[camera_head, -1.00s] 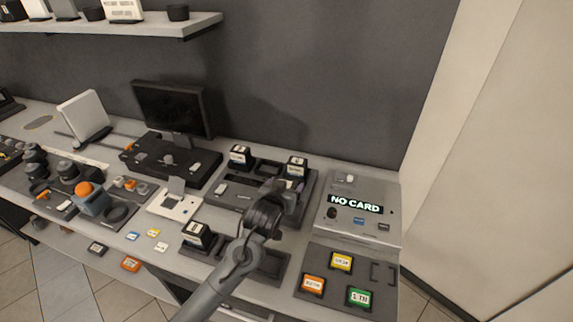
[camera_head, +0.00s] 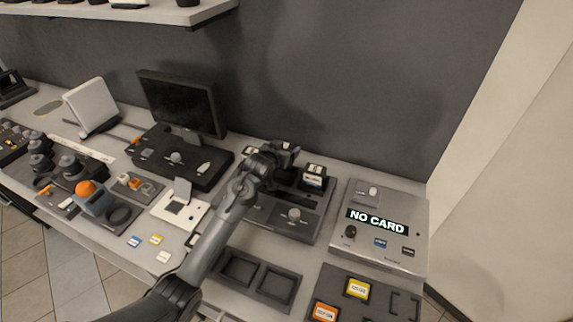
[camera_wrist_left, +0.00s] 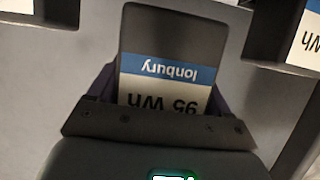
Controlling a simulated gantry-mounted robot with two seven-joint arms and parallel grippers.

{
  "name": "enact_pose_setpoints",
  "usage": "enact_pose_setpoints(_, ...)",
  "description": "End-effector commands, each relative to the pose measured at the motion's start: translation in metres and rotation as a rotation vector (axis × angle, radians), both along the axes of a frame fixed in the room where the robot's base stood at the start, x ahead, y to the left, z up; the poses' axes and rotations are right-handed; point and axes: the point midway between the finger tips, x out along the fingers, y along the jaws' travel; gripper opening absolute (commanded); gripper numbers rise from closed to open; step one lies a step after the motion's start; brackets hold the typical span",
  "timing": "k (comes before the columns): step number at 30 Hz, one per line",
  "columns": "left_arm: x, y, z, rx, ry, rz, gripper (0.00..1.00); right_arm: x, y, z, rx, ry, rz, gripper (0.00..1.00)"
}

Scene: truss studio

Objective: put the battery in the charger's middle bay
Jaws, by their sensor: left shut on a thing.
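The charger (camera_head: 262,213) is a dark block with a round knob, in the middle of the bench. A labelled battery (camera_head: 314,176) stands in its right bay and another (camera_head: 250,150) shows at its left, partly behind my arm. My left gripper (camera_head: 287,158) is over the middle bay area, between those two. In the left wrist view it is shut on a dark battery (camera_wrist_left: 163,78) with a blue and white "95 Wh" label, upside down in the picture. The gripper hides the middle bay in the head view. I cannot tell whether the held battery is seated.
The grey "NO CARD" box (camera_head: 376,228) stands close to the charger's right. A dark tray (camera_head: 259,279) with two empty slots lies in front. A monitor (camera_head: 182,104) stands at the back left. Another battery (camera_head: 192,240) shows partly behind my arm.

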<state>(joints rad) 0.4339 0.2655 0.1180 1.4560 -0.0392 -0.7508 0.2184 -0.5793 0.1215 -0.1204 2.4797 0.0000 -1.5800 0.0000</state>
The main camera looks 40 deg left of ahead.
Motion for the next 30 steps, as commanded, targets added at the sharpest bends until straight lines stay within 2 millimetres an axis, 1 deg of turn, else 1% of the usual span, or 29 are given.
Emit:
enact_pose_setpoints(1, 0.000, 0.000, -0.007, 0.000, -0.003, -0.001, 0.24, 0.000, 0.000, -0.002, 0.000, 0.001, 0.000, 0.43)
enact_pose_setpoints(3, 0.000, 0.000, -0.014, 0.001, -0.004, -0.001, 0.24, -0.001, 0.000, -0.002, 0.000, 0.002, -0.001, 0.43)
enact_pose_setpoints(11, 0.001, 0.000, -0.027, 0.001, -0.005, -0.001, 0.24, -0.001, 0.000, -0.004, 0.000, 0.002, -0.001, 0.43)
enact_pose_setpoints(19, 0.000, 0.000, -0.056, 0.001, -0.004, 0.000, 0.24, -0.001, 0.000, -0.008, 0.001, 0.002, -0.002, 0.43)
enact_pose_setpoints(21, 0.000, 0.000, -0.059, 0.001, -0.005, 0.000, 0.24, -0.001, 0.000, -0.008, 0.002, 0.001, -0.003, 0.43)
enact_pose_setpoints(30, 0.000, 0.000, -0.059, 0.002, -0.006, 0.000, 0.24, -0.001, 0.000, -0.007, 0.001, 0.001, -0.002, 0.43)
